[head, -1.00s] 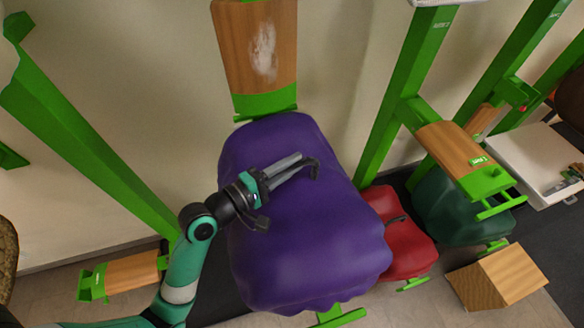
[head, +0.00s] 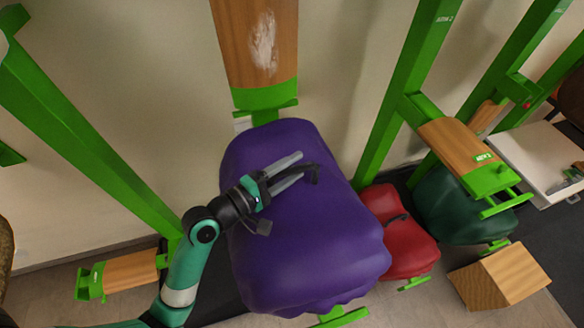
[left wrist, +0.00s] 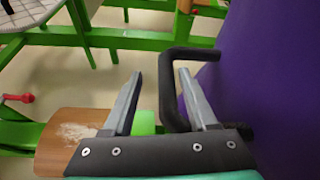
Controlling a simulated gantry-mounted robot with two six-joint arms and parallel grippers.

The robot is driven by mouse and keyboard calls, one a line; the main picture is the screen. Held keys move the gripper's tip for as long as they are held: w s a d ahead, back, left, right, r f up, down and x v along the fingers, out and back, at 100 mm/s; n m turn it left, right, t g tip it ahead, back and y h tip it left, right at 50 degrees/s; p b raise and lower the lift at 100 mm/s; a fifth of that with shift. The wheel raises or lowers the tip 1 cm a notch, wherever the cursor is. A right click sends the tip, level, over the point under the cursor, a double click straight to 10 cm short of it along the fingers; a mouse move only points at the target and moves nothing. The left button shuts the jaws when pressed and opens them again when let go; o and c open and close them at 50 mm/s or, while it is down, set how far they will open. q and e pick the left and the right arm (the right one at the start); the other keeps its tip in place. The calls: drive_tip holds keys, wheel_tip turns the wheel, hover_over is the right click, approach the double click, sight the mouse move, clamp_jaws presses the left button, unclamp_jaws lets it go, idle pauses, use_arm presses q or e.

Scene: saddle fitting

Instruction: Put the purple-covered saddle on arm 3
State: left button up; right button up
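The purple-covered saddle (head: 305,245) fills the middle of the head view, below a wooden arm with a white smear (head: 256,40). A black U-shaped handle (left wrist: 165,95) stands out from its purple cover, which fills the right of the left wrist view. My left gripper (head: 298,163) is over the upper part of the saddle. In the left wrist view its fingers (left wrist: 162,92) are open, with one bar of the handle between them and apart from both. My right gripper is not in view. I cannot tell which wooden arm is arm 3; the labels are too small.
A labelled wooden arm (head: 455,148) on a green post stands at the right. A red saddle (head: 405,240), a dark green saddle (head: 455,205) and a wooden block (head: 500,275) are low on the right. Another wooden arm (head: 130,271) is low on the left.

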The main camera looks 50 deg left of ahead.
use_arm(q)
drive_tip(key=shift+f, duration=0.3)
drive_tip(key=shift+s, duration=0.25)
drive_tip(key=s, duration=0.4)
drive_tip(key=shift+s+a+r+b, duration=0.15)
drive_tip(key=shift+s+a+b, duration=0.05)
drive_tip(key=shift+s+b, duration=0.15)
drive_tip(key=s+r+p, duration=0.1)
drive_tip(key=s+p, duration=0.1)
drive_tip(key=s, duration=0.4)
drive_tip(key=shift+s, duration=0.2)
